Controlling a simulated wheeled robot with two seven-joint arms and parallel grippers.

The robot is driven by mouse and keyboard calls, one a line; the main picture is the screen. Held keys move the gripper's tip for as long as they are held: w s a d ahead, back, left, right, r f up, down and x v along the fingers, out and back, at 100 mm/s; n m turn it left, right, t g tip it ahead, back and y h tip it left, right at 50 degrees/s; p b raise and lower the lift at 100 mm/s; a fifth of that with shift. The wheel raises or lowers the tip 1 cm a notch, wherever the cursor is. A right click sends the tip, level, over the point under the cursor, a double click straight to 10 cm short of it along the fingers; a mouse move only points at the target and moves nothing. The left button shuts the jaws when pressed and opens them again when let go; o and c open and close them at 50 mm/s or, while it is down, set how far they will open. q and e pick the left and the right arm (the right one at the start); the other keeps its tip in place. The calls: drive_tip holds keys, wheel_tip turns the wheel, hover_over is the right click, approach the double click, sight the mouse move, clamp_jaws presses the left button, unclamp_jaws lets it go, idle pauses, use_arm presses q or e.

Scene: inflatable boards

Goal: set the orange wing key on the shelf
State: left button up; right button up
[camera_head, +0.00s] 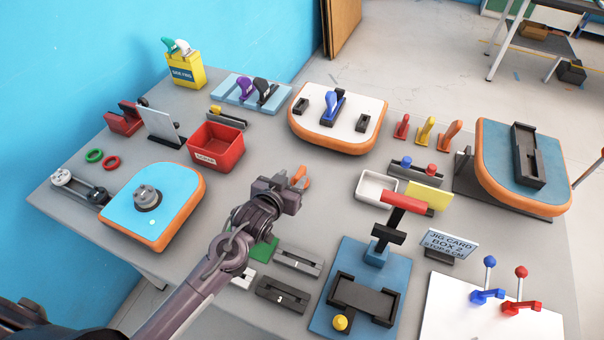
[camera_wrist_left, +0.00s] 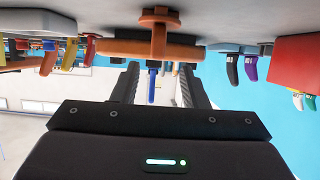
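The orange wing key (camera_head: 302,176) stands on the grey table near its middle, just past my left gripper (camera_head: 289,188), which partly hides it in the head view. In the left wrist view, the key (camera_wrist_left: 157,33) is in line with the gap between the fingers of the left gripper (camera_wrist_left: 157,75). The fingers are parted, with no contact visible. I cannot tell for sure which piece is the shelf. My right gripper is not in view.
A white board with an orange rim (camera_head: 302,126) lies behind the key. A red bin (camera_head: 217,147) stands to the left, a white tray (camera_head: 376,187) to the right. A blue jig (camera_head: 326,318) and grey blocks (camera_head: 297,262) lie in front. Bare table surrounds the key.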

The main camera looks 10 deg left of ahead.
sight(299, 174)
use_arm(q)
drive_tip(key=shift+d+p+x, duration=0.2)
drive_tip(key=shift+p+x, duration=0.55)
drive_tip(key=shift+x, duration=2)
drive_tip(key=shift+f, duration=0.2)
clamp_jaws()
